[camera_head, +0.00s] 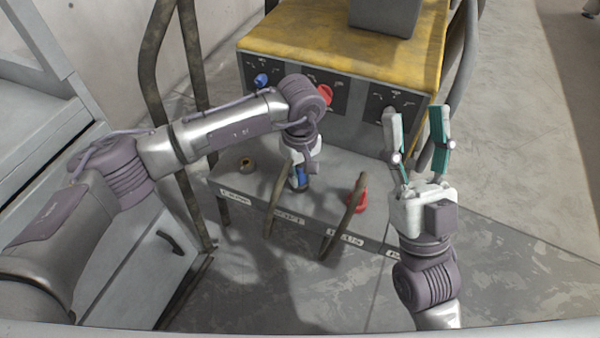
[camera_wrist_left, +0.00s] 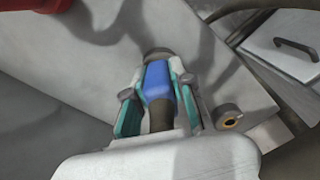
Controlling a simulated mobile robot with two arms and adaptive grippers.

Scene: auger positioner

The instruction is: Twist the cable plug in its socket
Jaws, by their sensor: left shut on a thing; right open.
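My left gripper (camera_head: 299,178) points down at the grey ledge and is shut on a blue cable plug (camera_head: 302,177). In the left wrist view the blue plug (camera_wrist_left: 158,82) sits between the teal finger pads of my left gripper (camera_wrist_left: 157,95), with its dark cable running back toward the camera. The plug's far end meets a round grey socket (camera_wrist_left: 158,53) on the ledge; how deep it sits is hidden. My right gripper (camera_head: 418,150) is open and empty, fingers pointing up, to the right of the ledge's plugs.
A red plug (camera_head: 357,199) with a thick cable stands on the ledge (camera_head: 240,182) to the right. An empty socket (camera_head: 246,163) is at the left. Behind rises a yellow-topped cabinet (camera_head: 290,42) with blue and red connectors. A drawer unit (camera_head: 150,255) stands at left.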

